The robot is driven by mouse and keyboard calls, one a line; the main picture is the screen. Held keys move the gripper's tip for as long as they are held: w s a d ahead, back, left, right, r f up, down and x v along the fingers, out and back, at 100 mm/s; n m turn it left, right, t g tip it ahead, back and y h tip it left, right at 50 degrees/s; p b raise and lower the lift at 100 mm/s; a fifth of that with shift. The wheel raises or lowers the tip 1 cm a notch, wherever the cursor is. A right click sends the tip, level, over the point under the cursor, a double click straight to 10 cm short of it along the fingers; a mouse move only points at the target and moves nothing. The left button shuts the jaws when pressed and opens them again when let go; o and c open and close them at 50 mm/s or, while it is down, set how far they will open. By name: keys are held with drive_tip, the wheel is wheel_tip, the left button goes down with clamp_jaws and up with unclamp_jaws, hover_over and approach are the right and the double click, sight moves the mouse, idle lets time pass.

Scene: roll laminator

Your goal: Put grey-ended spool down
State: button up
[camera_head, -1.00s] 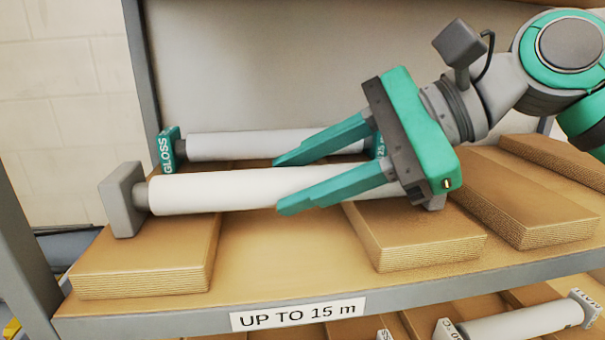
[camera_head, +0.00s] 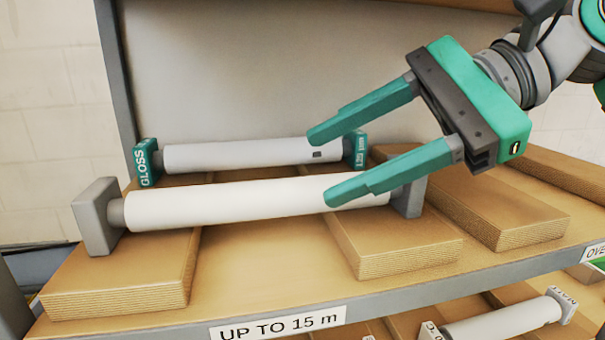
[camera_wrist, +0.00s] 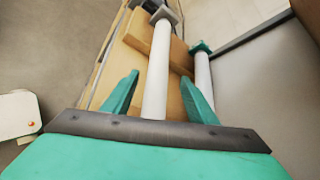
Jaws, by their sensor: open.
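The grey-ended spool (camera_head: 240,204) is a white roll with square grey end blocks. It rests on the shelf, its ends over two cardboard-coloured blocks. My gripper (camera_head: 324,166) is open and empty of any grip, above and toward the right end of the spool. Its near finger overlaps the spool's right part in the head view. In the wrist view the spool (camera_wrist: 158,70) runs lengthwise between the two open fingers (camera_wrist: 158,92), with clear space on both sides.
A teal-ended GLOSS spool (camera_head: 240,155) lies just behind, roughly parallel. More cardboard-coloured blocks (camera_head: 490,205) stand to the right. The shelf edge (camera_head: 390,310) has an "UP TO 15 m" label (camera_head: 278,323). Another spool (camera_head: 505,322) sits on the shelf below.

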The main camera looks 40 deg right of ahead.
drive_tip(key=shift+v, duration=2.1)
